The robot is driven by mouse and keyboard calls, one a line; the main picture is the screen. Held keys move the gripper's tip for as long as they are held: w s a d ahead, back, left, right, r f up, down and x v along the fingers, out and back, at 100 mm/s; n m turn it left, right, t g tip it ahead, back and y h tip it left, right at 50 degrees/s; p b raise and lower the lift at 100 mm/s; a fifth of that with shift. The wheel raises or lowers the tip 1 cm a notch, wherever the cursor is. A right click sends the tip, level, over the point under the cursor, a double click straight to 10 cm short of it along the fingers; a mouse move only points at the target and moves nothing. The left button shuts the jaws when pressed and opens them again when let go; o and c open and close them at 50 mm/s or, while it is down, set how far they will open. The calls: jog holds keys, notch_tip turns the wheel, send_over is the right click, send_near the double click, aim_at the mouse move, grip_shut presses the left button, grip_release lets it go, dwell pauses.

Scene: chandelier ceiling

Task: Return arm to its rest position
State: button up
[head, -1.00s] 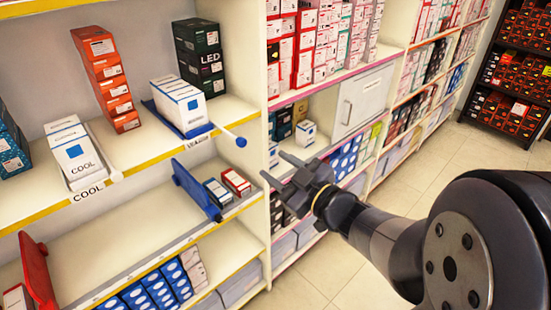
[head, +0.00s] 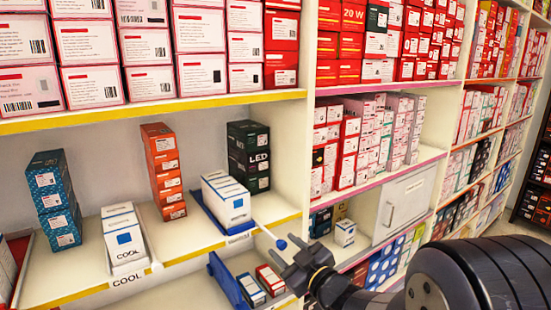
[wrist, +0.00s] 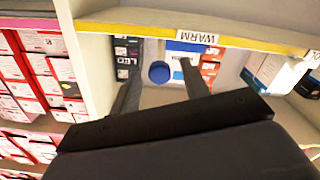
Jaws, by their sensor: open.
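My gripper (head: 291,258) is at the lower right of the head view, in front of the shelf upright. Its two fingers are apart and nothing is between them. In the wrist view my gripper (wrist: 157,92) points toward a shelf edge with a "WARM" label (wrist: 197,37). The fingers stand clear of the boxes, as far as I can tell. My dark arm runs from the lower right corner of the head view to the gripper.
A blue tray with white boxes (head: 226,201) and a blue-tipped rod (head: 281,244) stands close to my gripper. Orange boxes (head: 164,172), dark LED boxes (head: 249,156) and "COOL" boxes (head: 123,238) share that shelf. A grey cabinet door (head: 405,203) is behind my arm.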

dwell(0.4)
jog(key=b, duration=0.2)
send_near(278, 241)
jog(key=p+x, duration=0.2)
jog(key=x, duration=0.4)
jog(key=p+x, duration=0.2)
jog(key=x, duration=0.4)
jog(key=shift+w+f, duration=0.2)
jog(key=shift+w, duration=0.2)
jog(key=shift+w+a, duration=0.1)
